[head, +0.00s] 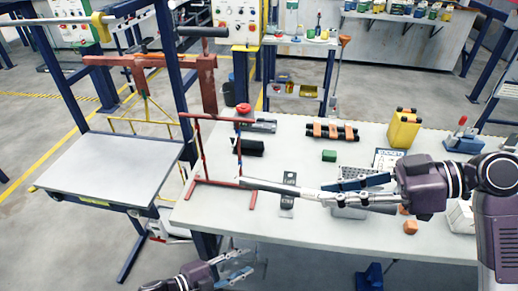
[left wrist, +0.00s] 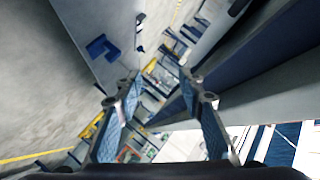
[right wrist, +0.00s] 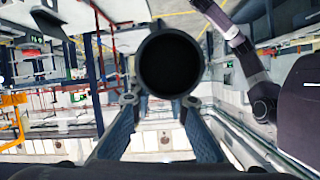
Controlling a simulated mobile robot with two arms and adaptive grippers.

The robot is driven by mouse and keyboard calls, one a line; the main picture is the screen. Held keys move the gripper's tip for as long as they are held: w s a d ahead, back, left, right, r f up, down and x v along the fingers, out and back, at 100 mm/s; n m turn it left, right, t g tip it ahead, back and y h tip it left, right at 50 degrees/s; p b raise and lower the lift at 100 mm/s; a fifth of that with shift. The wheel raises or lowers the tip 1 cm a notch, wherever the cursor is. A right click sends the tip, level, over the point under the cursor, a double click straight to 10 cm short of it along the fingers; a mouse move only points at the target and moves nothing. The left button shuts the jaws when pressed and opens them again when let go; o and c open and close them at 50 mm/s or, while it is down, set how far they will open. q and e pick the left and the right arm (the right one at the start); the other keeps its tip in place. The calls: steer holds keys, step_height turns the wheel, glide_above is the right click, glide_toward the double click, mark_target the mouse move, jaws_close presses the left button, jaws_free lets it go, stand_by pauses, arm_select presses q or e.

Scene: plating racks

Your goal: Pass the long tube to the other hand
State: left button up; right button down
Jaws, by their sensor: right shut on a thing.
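The long tube (head: 275,187) is pale grey and lies nearly level above the table in the head view, its far end pointing left by the red rack frame. My right gripper (head: 328,192) is shut on it from the right. In the right wrist view the tube (right wrist: 169,35) shows end-on, with a dark round opening, between the fingers. My left gripper (head: 245,265) is low, in front of the table's near edge, apart from the tube. In the left wrist view its fingers (left wrist: 158,85) are spread with nothing between them.
A grey-topped stand (head: 110,168) is at left. Open floor lies before the table.

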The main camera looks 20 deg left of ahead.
arm_select(q)
steer(key=s+d+r+m+g+h, duration=0.3)
steer(key=s+d+r+m, duration=0.25)
steer(key=r, duration=0.35)
steer(key=s+d+r+m+g+h, duration=0.35)
steer(key=s+r+m, duration=0.2)
steer(key=r, duration=0.45)
steer(key=s+d+r+m+g+h, duration=0.25)
steer(key=s+d+r+m, duration=0.25)
steer(key=r+m, duration=0.3)
arm_select(e)
steer(key=shift+s+r, duration=0.1)
arm_select(q)
steer(key=w+r+m+g, duration=0.2)
steer(key=w+r+m, duration=0.15)
steer(key=r, duration=0.25)
steer(key=m+t+y, duration=0.2)
steer(key=m+y, duration=0.7)
steer(key=m, duration=0.5)
glide_toward(307, 191)
steer(key=x, duration=0.9)
steer(key=shift+d+f, duration=0.1)
